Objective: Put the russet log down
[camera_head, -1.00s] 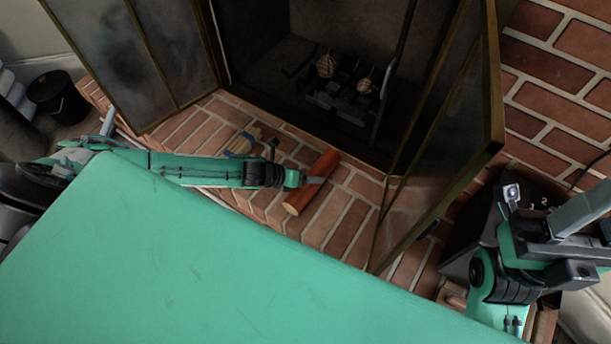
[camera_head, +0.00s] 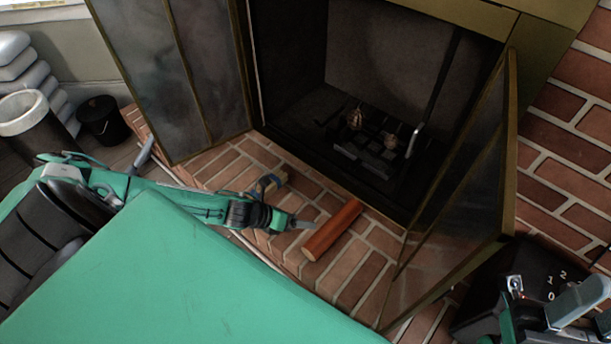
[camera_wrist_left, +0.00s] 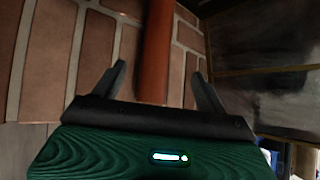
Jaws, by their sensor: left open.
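The russet log (camera_head: 333,229) lies on the brick hearth in front of the open fireplace, its pale cut end toward me. In the left wrist view the log (camera_wrist_left: 155,50) runs away from me, its near part between the fingers' lines. My left gripper (camera_head: 306,224) is open beside the log's left side in the head view; in the wrist view its two fingers (camera_wrist_left: 160,85) are spread and empty. Whether a finger touches the log I cannot tell. My right arm shows at the lower right edge, but its fingertips are not clear.
The brick hearth (camera_head: 225,165) has a small bundle (camera_head: 268,184) left of the log. The fireplace's glass doors stand open, the right door (camera_head: 465,200) close to the log. A black bucket (camera_head: 103,120) and a pale bin (camera_head: 35,125) stand at left.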

